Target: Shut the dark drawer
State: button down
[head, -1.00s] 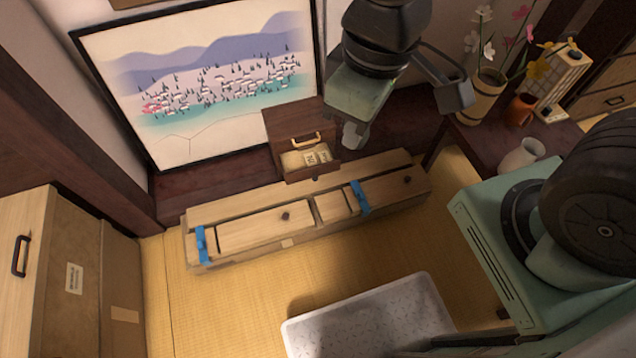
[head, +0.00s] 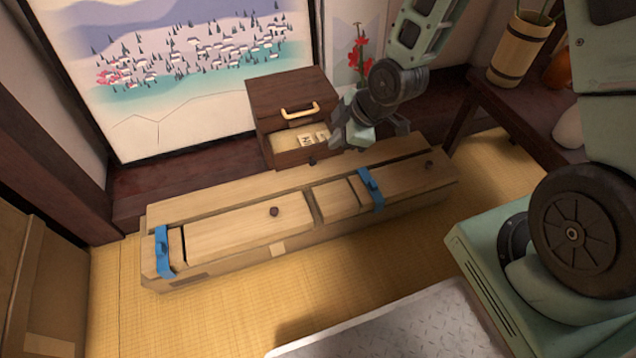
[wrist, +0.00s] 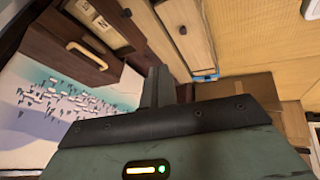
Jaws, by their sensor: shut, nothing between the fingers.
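The small dark brown cabinet (head: 290,92) stands against the back wall, behind the long wooden chest. Its lower dark drawer (head: 300,154) is pulled out, with pale tiles lying inside. The upper front has a pale curved handle. In the wrist view the cabinet (wrist: 60,55) and the open drawer (wrist: 116,22) with its small knob show at the upper left. My gripper (head: 345,138) is just right of the open drawer, above the chest's back edge. In the wrist view its fingers (wrist: 157,88) are together and empty. I cannot tell whether they touch the drawer.
A long wooden chest (head: 240,222) with blue straps lies in front of the cabinet. A dark side table (head: 510,108) with a wooden vase (head: 518,48) stands to the right. Tatami is clear at left front.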

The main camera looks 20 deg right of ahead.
jog(key=shift+n+t+y, duration=0.4)
jog(key=shift+n+t, duration=0.3)
jog(key=shift+t, duration=0.2)
jog(key=w+f+b, duration=0.2)
jog(key=f+b, duration=0.2)
jog(key=f, duration=0.4)
jog(key=w+f+b, duration=0.3)
jog(key=f+b, duration=0.2)
jog(key=f, duration=0.2)
jog(key=w+f+b, duration=0.2)
jog(key=f+b, duration=0.2)
jog(key=f, duration=0.4)
jog(key=shift+w+f+b, duration=0.35)
jog(key=shift+w, duration=0.05)
jog(key=shift+w+d+b, duration=0.1)
jog(key=shift+w+b, duration=0.55)
jog(key=shift+w, duration=0.6)
jog(key=shift+w+r+b, duration=0.3)
jog(key=shift+w+b, duration=0.05)
jog(key=shift+w, duration=0.45)
